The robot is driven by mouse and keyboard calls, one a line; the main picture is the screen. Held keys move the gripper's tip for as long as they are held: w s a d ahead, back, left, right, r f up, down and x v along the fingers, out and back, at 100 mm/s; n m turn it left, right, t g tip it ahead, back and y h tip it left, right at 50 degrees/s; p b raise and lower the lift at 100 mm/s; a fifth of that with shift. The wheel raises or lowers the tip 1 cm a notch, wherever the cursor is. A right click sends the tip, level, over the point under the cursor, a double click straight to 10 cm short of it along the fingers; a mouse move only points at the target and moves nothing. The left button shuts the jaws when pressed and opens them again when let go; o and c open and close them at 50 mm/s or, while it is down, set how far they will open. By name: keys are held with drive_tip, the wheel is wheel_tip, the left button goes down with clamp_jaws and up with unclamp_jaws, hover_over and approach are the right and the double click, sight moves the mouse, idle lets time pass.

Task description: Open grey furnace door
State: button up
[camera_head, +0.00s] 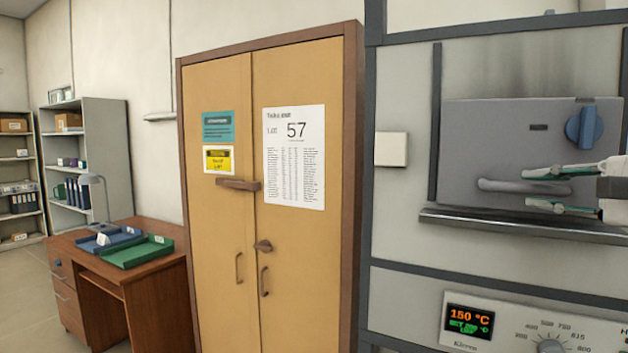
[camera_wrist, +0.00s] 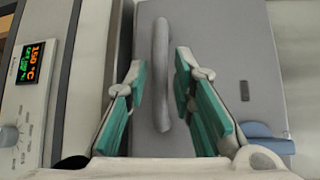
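The grey furnace door (camera_head: 470,150) is on the right in the head view and looks shut. It fills the middle of the wrist view (camera_wrist: 215,50). Its grey bar handle (camera_head: 505,186) lies level across the lower part of the door. In the wrist view the handle (camera_wrist: 161,75) runs between my fingers, with a gap on each side. My gripper (camera_head: 545,190) is open in front of the door, with its green-padded fingers above and below the handle line. In the wrist view my gripper (camera_wrist: 157,85) is also open and holds nothing. Whether the handle lies fully between the fingertips in depth is unclear.
A blue knob (camera_head: 584,128) sits on the door's upper right. A metal ledge (camera_head: 500,224) runs below the door, and a control panel (camera_head: 530,325) reading 150 °C is under it. A tan cabinet (camera_head: 220,290) stands to the left, beside a wooden desk (camera_head: 150,300).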

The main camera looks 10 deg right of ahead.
sight(525, 189)
drive_tip(key=shift+x, duration=2.45)
clamp_jaws()
